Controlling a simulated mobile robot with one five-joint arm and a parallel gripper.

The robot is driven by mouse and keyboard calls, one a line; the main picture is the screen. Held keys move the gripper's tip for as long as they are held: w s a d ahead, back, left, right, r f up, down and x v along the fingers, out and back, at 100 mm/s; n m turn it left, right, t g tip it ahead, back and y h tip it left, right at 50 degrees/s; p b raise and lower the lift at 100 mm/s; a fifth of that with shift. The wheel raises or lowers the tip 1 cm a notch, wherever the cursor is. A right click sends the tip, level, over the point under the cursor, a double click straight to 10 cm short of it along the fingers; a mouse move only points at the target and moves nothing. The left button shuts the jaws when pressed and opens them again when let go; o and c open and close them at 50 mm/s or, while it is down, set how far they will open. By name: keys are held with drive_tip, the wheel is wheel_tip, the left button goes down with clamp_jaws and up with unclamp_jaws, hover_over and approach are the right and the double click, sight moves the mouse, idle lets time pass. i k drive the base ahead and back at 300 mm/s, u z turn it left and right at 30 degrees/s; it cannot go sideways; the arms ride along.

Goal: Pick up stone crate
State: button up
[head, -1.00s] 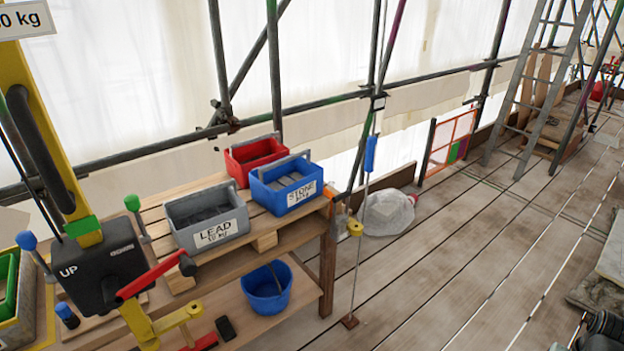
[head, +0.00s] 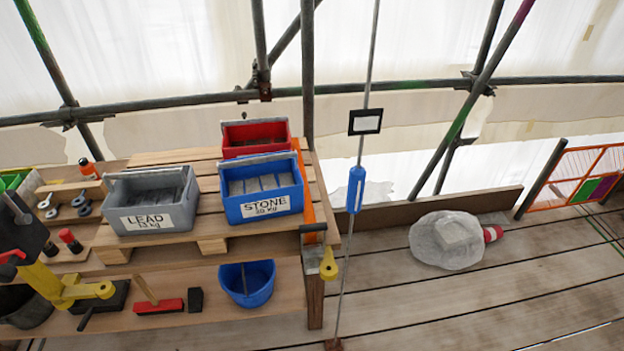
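The stone crate (head: 262,205) is a blue open box with a white label reading STONE and a grey bar handle across its top. Grey stone slabs lie inside it. It stands upright on the wooden pallet-like top of the bench, near its right end. The grey lead crate (head: 150,217) stands just left of it, and a red crate (head: 256,133) stands behind it. My gripper is not seen in the head view, so nothing shows it touching the crate.
A blue bucket (head: 246,283) sits on the lower shelf. A thin cable with a blue grip (head: 356,190) hangs right of the bench. A wrapped bundle (head: 446,239) lies on the plank floor (head: 450,305), which is otherwise fairly open. Scaffold poles run behind.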

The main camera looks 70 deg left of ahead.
sight(255, 188)
drive_tip(key=u, duration=0.05)
drive_tip(key=i, duration=0.75)
drive_tip(key=u, duration=4.8)
drive_tip(key=i, duration=1)
drive_tip(key=z, duration=0.1)
